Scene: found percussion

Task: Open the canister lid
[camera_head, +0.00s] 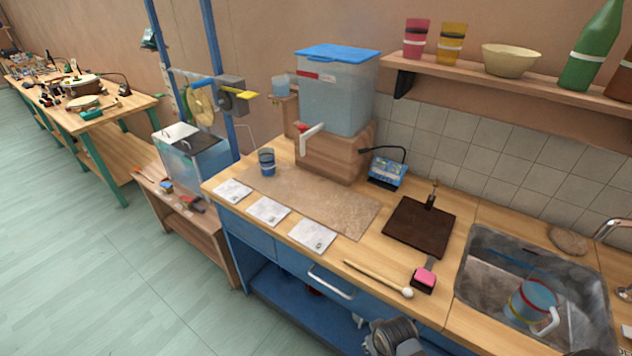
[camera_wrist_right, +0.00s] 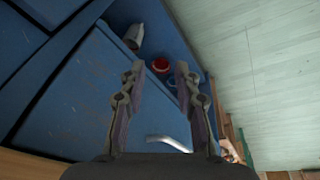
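A large translucent canister (camera_head: 335,100) stands on a wooden block (camera_head: 335,152) at the back of the counter in the head view. Its blue lid (camera_head: 338,54) lies flat on top and looks closed. A red-and-white tap (camera_head: 311,131) sticks out of its front. In the right wrist view my right gripper (camera_wrist_right: 158,72) is open, with nothing between its fingers. It is in front of the blue cabinet below the counter, far from the canister. Part of my right arm shows at the bottom edge of the head view. My left gripper is in neither view.
A shelf (camera_head: 500,80) with cups, a bowl and a green bottle is right of the canister. A blue cup (camera_head: 267,161), white cards, a mallet (camera_head: 380,279) and a dark board (camera_head: 419,226) lie on the counter. A sink (camera_head: 485,255) is at right.

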